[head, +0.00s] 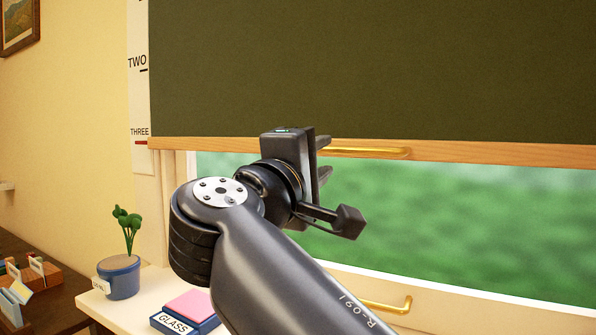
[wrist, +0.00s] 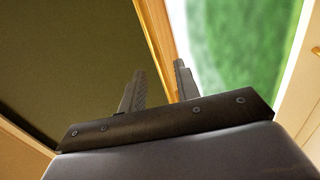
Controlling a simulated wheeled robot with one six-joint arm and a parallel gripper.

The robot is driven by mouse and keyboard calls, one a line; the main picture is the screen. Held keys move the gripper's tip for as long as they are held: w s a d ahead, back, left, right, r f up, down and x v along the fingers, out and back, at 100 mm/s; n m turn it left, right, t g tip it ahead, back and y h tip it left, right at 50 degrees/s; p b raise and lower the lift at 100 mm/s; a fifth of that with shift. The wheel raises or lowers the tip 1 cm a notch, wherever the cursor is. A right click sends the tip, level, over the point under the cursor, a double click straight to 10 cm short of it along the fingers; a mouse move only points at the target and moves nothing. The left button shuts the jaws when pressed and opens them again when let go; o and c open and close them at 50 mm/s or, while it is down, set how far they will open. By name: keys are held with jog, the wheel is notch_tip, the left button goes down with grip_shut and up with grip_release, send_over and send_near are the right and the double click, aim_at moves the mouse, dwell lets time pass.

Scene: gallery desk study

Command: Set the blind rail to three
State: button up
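The dark green blind (head: 370,65) hangs over the window, with a wooden rail (head: 480,151) along its bottom edge. The rail's left end is about level with the red mark by THREE (head: 140,142) on the white scale strip. A brass handle (head: 375,153) is on the rail. My gripper (head: 326,157) is at the handle's left part, its fingers apart, one above the other. In the wrist view my gripper (wrist: 160,72) is open, with the rail (wrist: 157,35) running past between the fingertips. I cannot tell whether a finger touches the handle.
A window handle (head: 388,305) is on the lower frame. A potted plant (head: 121,270) and a pink-topped box labelled GLASS (head: 188,310) stand on the pale sill at lower left. A dark desk (head: 45,300) holds a wooden organiser.

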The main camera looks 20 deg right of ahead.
aim_at(332, 152)
jog(key=shift+v, duration=2.7)
jog(key=shift+s, duration=0.1)
jog(key=shift+d+r, duration=0.1)
jog(key=shift+x, duration=5.05)
jog(key=shift+w+d, duration=0.2)
jog(key=shift+w, duration=0.1)
